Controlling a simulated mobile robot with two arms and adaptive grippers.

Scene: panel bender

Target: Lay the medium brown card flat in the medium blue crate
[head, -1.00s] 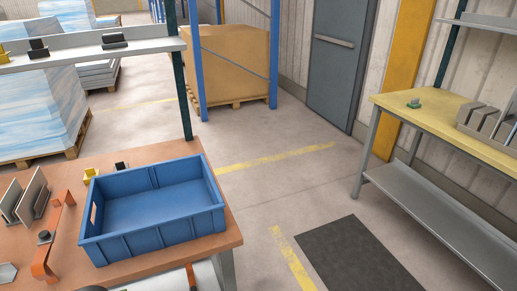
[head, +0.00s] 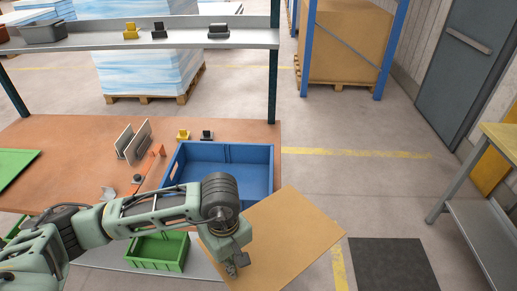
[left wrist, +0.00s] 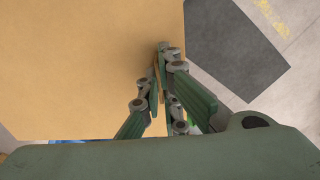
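The brown card (head: 285,240) is a flat, plain sheet in front of and to the right of the blue crate, beyond the table's front right corner. It fills much of the left wrist view (left wrist: 75,65). My left gripper (head: 232,268) is shut on the card near its edge; the fingers (left wrist: 161,58) come together there in the left wrist view. The blue crate (head: 228,153) stands on the brown table's right end. Its visible inside is empty; my left arm hides its front part. My right gripper is not in view.
On the table (head: 70,140), upright plates in a holder (head: 132,140) and small yellow and black parts stand left of and behind the crate. A green crate (head: 158,252) is below my arm. A shelf (head: 150,42) runs across the back.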

